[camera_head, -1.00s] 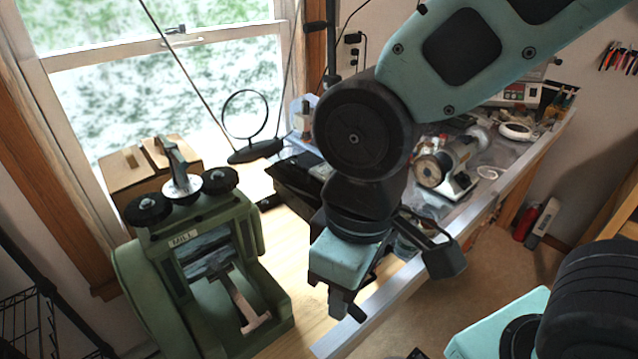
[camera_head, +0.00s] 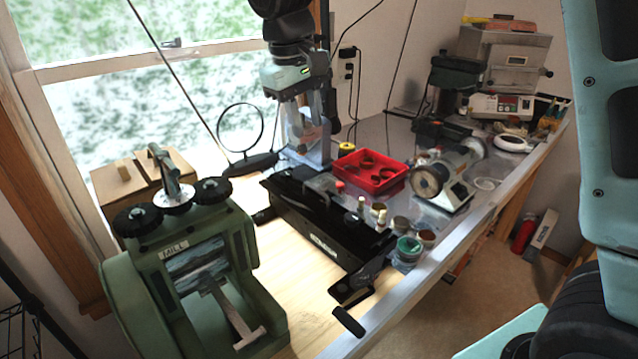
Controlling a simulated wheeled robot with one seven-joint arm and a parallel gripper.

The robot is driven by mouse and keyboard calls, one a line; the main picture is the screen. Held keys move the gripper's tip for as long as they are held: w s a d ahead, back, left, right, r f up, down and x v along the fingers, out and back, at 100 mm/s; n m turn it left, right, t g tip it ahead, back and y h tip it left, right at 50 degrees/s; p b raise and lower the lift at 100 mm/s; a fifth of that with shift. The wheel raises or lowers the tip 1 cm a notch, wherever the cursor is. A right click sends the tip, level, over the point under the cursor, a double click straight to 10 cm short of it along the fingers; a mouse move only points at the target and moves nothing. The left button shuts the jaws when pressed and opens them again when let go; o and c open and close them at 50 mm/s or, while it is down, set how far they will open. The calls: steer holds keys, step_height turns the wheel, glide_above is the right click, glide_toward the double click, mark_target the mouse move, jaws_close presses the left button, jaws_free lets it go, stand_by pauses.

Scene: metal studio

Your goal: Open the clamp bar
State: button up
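A long black bench machine (camera_head: 322,226) with a white label on its front lies on the wooden bench. A black lever with a cylindrical grip (camera_head: 349,321) sticks out at its near right end. I cannot tell for sure which part of this machine is the clamp bar. My gripper (camera_head: 306,138) points down over the machine's far left end, beside or in front of a grey upright metal piece (camera_head: 321,150). The fingers blend with that grey metal, so their opening and any contact are unclear.
A green rolling mill (camera_head: 192,262) stands at the left front, close to the black machine. A red tray (camera_head: 369,173), small jars (camera_head: 407,249) and a grey motor tool (camera_head: 444,180) stand to the right. Bare wood (camera_head: 300,300) shows in front.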

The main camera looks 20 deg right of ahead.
mark_target(320, 192)
steer(key=p+x, duration=0.2)
steer(key=x, duration=1.3)
steer(key=shift+f, duration=0.25)
jaws_close()
